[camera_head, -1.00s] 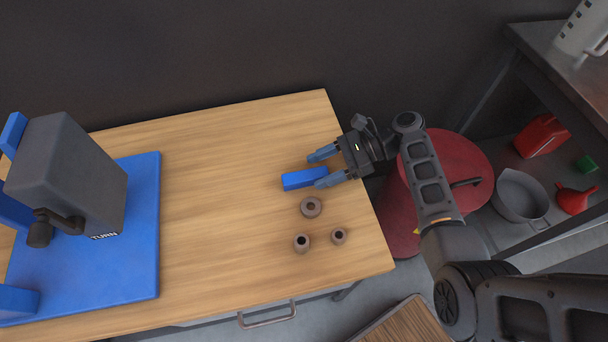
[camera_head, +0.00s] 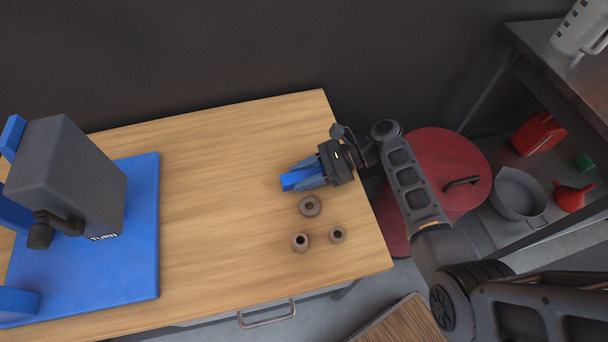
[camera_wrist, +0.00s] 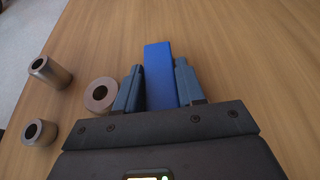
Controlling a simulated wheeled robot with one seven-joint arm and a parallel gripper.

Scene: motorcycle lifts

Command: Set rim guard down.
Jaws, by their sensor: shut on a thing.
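The rim guard is a plain blue block (camera_head: 290,181) near the right end of the wooden table. It also shows in the wrist view (camera_wrist: 159,72), between the two fingers. My gripper (camera_head: 304,174) reaches in from the right and is shut on the block, with one finger along each side. In the wrist view my gripper (camera_wrist: 160,88) has the block standing out past its fingertips. The block appears at or very close to the table top; I cannot tell whether it touches.
A brown ring (camera_head: 310,206) lies close to the gripper. Two small hollow cylinders (camera_head: 300,242) (camera_head: 337,235) stand nearer the front edge. A grey machine on a blue base (camera_head: 146,245) fills the left. The table's middle is clear. A red drum (camera_head: 450,160) stands beyond the right edge.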

